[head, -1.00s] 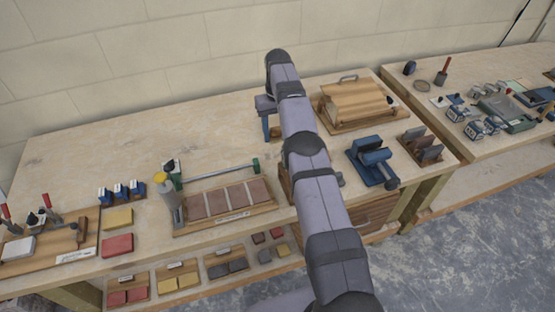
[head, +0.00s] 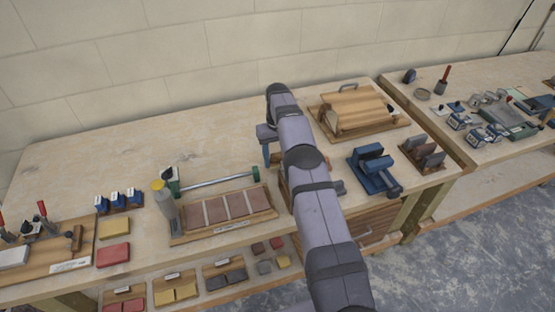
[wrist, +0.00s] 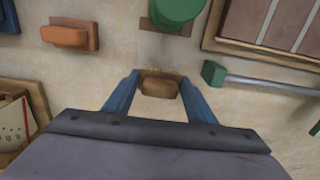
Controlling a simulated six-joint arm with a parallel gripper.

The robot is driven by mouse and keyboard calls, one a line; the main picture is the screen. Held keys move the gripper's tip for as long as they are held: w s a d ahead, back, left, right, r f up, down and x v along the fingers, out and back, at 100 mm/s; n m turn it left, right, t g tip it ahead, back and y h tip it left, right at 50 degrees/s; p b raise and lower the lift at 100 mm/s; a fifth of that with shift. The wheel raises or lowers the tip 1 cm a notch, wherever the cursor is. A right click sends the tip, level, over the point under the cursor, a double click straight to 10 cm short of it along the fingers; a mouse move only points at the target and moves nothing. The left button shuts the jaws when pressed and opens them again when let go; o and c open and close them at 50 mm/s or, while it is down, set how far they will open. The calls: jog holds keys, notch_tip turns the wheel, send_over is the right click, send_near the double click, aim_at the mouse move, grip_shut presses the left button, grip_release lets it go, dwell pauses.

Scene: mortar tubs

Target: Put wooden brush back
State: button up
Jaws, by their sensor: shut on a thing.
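My gripper (wrist: 160,92) is shut on the wooden brush (wrist: 160,86), a small brown block between its two blue fingers in the wrist view. Pale bristles seem to show along its far edge. Whether the brush touches the bench below cannot be told. In the head view my gripper (head: 267,152) points down over the middle of the bench, behind the tile board. My arm covers part of that area, and the brush cannot be made out there.
The tile board (head: 178,238) and a green-ended bar (head: 220,180) lie left of my gripper. A grey bottle (head: 166,205) stands at the board's left. A wooden-lidded box (head: 352,105) and a blue clamp (head: 374,168) are at right. The back left bench is clear.

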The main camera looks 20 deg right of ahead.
jog(key=shift+f, duration=0.75)
jog(key=shift+f, duration=0.15)
jog(key=o, duration=1)
jog(key=shift+o, duration=0.2)
notch_tip(320, 180, up, 11)
jog(key=shift+f+p, duration=0.1)
jog(key=shift+p, duration=1.05)
jog(key=shift+r+p, duration=0.75)
